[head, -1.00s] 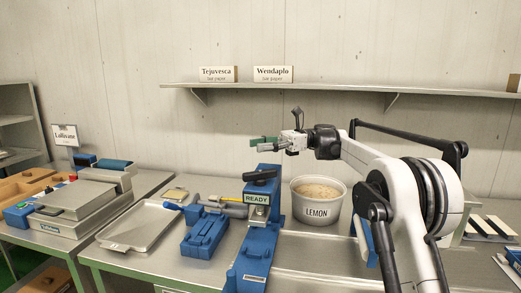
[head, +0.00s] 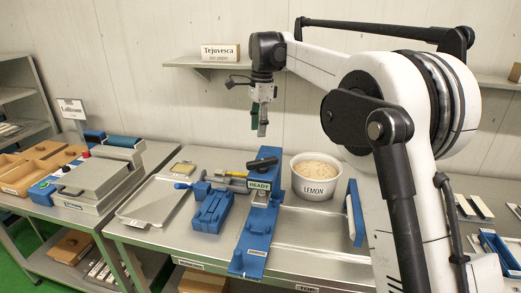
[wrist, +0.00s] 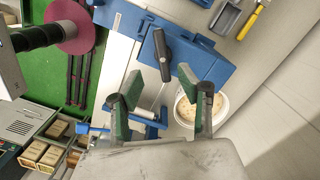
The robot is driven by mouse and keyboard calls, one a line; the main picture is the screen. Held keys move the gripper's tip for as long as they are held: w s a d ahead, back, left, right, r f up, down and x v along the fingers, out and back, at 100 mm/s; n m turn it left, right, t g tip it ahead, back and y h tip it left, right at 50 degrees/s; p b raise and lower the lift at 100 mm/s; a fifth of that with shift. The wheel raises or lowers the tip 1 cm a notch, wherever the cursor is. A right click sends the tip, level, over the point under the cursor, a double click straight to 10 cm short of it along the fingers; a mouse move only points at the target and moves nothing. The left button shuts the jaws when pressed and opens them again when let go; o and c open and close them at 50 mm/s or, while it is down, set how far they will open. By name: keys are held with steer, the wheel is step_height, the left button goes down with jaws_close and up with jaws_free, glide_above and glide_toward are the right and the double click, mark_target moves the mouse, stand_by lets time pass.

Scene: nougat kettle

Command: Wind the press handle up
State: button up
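The blue press (head: 257,235) stands on the metal table, with a sign reading READY (head: 258,184) near its top. Its black handle (head: 262,163) lies across the top; in the wrist view the handle (wrist: 163,56) shows as a dark bar on the blue press body (wrist: 195,62). My gripper (head: 259,126) points down above the handle and is clear of it. In the wrist view my gripper (wrist: 158,82) has its two green-padded fingers spread with nothing between them. The handle appears just beyond the fingertips there.
A white LEMON tub (head: 316,187) with beige contents stands right of the press. A blue block device (head: 210,211), a yellow-handled tool (head: 231,174) and a metal tray (head: 152,206) are to the left. A wall shelf (head: 212,64) is behind my arm.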

mark_target(260, 160)
steer(key=shift+h, duration=0.3)
steer(key=f, duration=0.4)
steer(key=f+p, duration=0.1)
steer(key=f, duration=0.3)
steer(key=f+p, duration=0.1)
steer(key=f, duration=0.3)
steer(key=shift+w+d+f, duration=0.15)
steer(key=shift+d+f, duration=0.2)
steer(key=shift+f, duration=0.05)
steer(key=shift+c, duration=0.5)
jaws_close()
